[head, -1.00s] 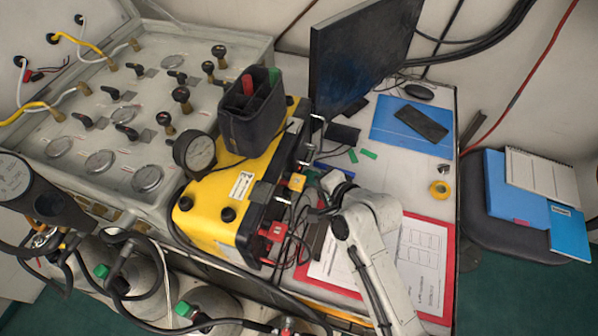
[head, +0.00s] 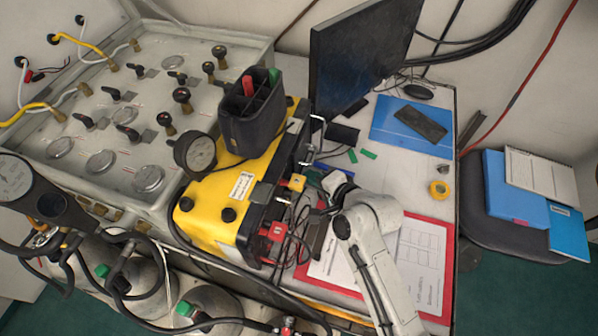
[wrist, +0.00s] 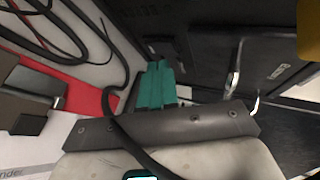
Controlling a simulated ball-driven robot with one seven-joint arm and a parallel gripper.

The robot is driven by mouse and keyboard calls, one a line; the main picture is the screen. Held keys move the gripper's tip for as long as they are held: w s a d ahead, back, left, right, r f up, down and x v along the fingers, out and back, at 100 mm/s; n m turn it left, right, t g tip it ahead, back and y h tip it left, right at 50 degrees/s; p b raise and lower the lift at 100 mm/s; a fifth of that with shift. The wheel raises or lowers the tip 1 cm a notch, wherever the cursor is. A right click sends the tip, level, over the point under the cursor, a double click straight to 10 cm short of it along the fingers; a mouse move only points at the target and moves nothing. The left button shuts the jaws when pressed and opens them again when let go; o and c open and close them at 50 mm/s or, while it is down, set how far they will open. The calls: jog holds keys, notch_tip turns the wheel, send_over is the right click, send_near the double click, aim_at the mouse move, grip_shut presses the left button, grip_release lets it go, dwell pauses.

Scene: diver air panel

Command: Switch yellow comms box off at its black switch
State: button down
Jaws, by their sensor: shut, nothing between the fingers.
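The yellow comms box (head: 210,212) sits at the middle of the head view, beside the grey air panel. Its dark front, with metal handles, faces right toward my arm. In the wrist view this dark front (wrist: 205,38) fills the upper right, with a metal handle (wrist: 235,72). My gripper (wrist: 158,85) shows there as teal fingers, shut and empty, pointing at the dark front. I cannot tell whether the fingertips touch it. In the head view my wrist is close to the box's right side and the fingertips are not clear. I cannot make out the black switch.
A black pouch (head: 252,128) and a round gauge (head: 195,153) rest on or against the box. Red clips (head: 272,232) and loose cables hang at its front. A monitor (head: 360,50) stands behind. A red clipboard (head: 443,240) lies on the desk under my arm.

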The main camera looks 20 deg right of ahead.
jog(key=shift+s+d, duration=0.2)
jog(key=shift+d, duration=0.05)
jog(key=shift+s+d+f, duration=0.15)
jog(key=shift+s+d, duration=0.6)
jog(key=shift+d, duration=0.25)
jog(key=shift+s+d+f, duration=0.15)
jog(key=shift+s+d, duration=0.55)
jog(key=shift+d, duration=0.3)
